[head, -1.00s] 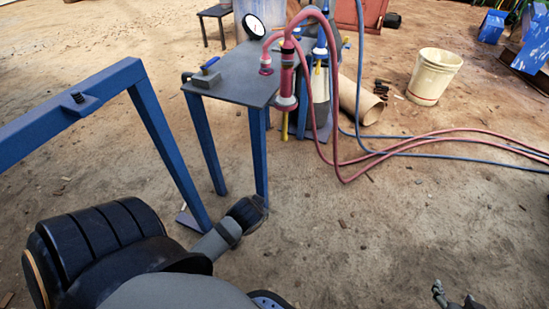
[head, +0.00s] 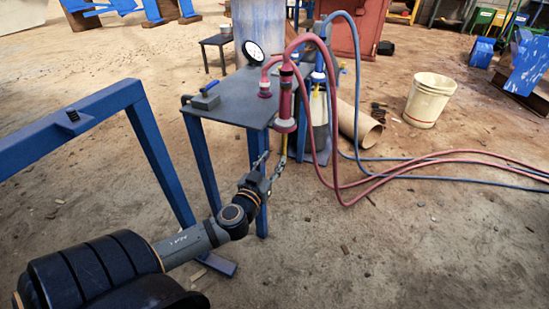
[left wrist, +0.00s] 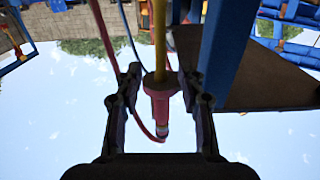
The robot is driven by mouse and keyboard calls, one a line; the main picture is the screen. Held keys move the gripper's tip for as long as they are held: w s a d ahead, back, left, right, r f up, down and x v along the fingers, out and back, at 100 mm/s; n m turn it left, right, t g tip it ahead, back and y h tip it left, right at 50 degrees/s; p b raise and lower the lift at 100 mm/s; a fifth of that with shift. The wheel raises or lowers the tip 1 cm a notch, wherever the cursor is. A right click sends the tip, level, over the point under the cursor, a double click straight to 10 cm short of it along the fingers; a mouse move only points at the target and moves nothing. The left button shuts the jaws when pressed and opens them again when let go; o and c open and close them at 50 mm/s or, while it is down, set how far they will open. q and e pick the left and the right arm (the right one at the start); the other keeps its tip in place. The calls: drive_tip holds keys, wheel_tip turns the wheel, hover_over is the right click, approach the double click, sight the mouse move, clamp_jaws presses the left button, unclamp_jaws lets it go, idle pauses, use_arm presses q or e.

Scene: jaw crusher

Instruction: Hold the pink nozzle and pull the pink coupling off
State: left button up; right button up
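A pink fitting with a wide pale-rimmed flange (head: 284,124) hangs upright by the table's right side, a pink hose at its top. I cannot tell where nozzle and coupling meet on it. My left gripper (head: 269,164) is just below and left of it, fingers spread, empty. In the left wrist view, which looks inverted, the pink fitting (left wrist: 161,92) appears between the two open fingers (left wrist: 160,88), with gaps on both sides; its depth is unclear. My right gripper is out of view.
A grey table (head: 234,99) with blue legs carries a gauge (head: 253,52), a blue-handled valve (head: 208,95) and another pink fitting (head: 265,87). Pink and blue hoses loop right across the ground. A blue frame (head: 75,125) stands left; a cream bucket (head: 428,101) stands right.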

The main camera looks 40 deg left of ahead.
sight(283, 144)
use_arm(q)
drive_tip(key=b+x, duration=0.2)
drive_tip(key=x, duration=0.7)
drive_tip(key=shift+a+f+b, duration=0.1)
drive_tip(key=shift+b, duration=0.25)
drive_tip(key=shift+w+a, duration=0.1)
drive_tip(key=shift+w, duration=0.35)
clamp_jaws()
unclamp_jaws()
